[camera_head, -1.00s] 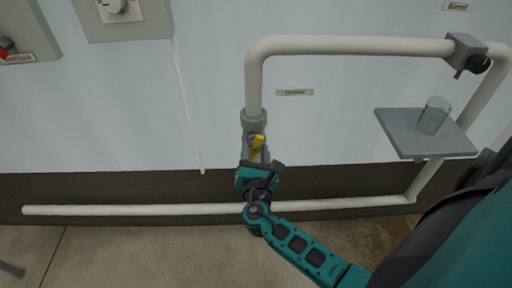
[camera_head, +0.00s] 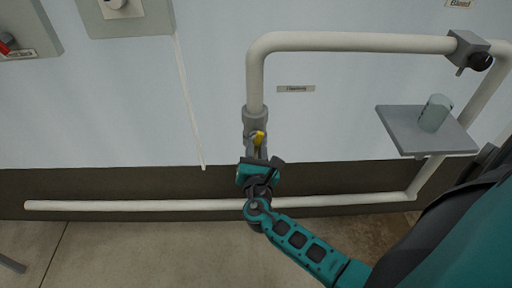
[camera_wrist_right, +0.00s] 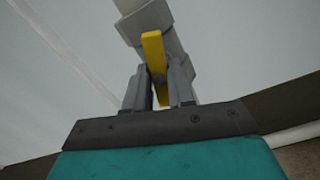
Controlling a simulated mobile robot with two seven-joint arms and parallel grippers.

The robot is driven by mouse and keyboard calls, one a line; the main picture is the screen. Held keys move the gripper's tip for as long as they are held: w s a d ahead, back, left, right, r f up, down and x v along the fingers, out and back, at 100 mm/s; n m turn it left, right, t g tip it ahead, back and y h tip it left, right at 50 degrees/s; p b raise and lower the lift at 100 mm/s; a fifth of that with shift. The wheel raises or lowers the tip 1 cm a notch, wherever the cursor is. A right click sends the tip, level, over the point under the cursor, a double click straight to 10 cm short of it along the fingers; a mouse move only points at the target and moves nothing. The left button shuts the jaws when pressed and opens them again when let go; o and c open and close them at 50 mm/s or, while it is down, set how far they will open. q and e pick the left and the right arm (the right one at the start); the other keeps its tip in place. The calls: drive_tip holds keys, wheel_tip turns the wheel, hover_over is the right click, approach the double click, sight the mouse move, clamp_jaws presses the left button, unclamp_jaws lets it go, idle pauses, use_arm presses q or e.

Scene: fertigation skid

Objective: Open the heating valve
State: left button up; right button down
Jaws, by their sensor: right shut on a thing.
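The heating valve is a grey fitting (camera_head: 255,121) on the vertical white pipe, with a yellow lever (camera_head: 259,137). In the right wrist view the yellow lever (camera_wrist_right: 154,52) runs roughly along the pipe, slightly slanted, and its lower end is between the fingers. My right gripper (camera_head: 256,156) is shut on the lever from below; its two grey fingers (camera_wrist_right: 159,84) stand on either side of it. The valve body behind the fingers is partly hidden. My left gripper is not in view.
A small label (camera_head: 296,88), too blurred to read surely, is on the wall right of the valve. A grey shelf (camera_head: 399,132) with a glass beaker (camera_head: 435,113) stands at right, below a black-knobbed tap (camera_head: 480,62). A long white pipe (camera_head: 130,205) runs low along the wall.

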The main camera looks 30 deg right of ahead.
drive_tip(key=shift+r+n+p, duration=0.3)
drive_tip(key=shift+n+p, duration=0.55)
drive_tip(key=shift+n, duration=0.25)
drive_tip(key=shift+f+n+p, duration=0.2)
drive_tip(key=shift+n+p, duration=0.1)
drive_tip(key=shift+n, duration=0.3)
drive_tip(key=c, duration=1)
unclamp_jaws()
drive_tip(key=shift+f, duration=0.1)
drive_tip(key=shift+c, duration=0.2)
